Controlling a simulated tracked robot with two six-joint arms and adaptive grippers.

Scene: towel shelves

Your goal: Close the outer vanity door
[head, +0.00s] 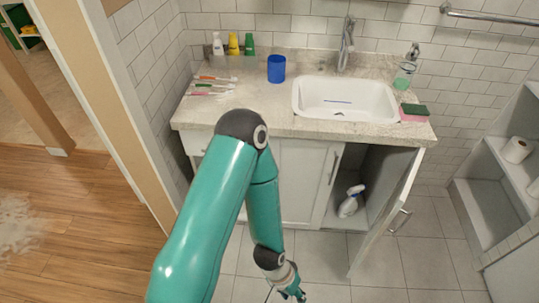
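The outer vanity door (385,208) is the white door at the right end of the vanity. It stands wide open, swung out toward me, with its metal handle (400,221) on the right-facing side. The open cabinet (374,168) behind it shows a white spray bottle (350,202) inside. My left gripper (292,294) hangs low at the bottom of the view, left of the door and apart from it. Its fingers are small and near the frame's lower edge, so their opening is unclear. My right gripper is not in view.
The other vanity doors (305,178) are shut, partly behind my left arm. The counter (250,118) holds a blue cup (276,68), toothbrushes (211,84), a sink (345,98) and a soap dispenser (405,72). White shelves (487,205) stand at right. Tiled floor (415,262) is clear around the door.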

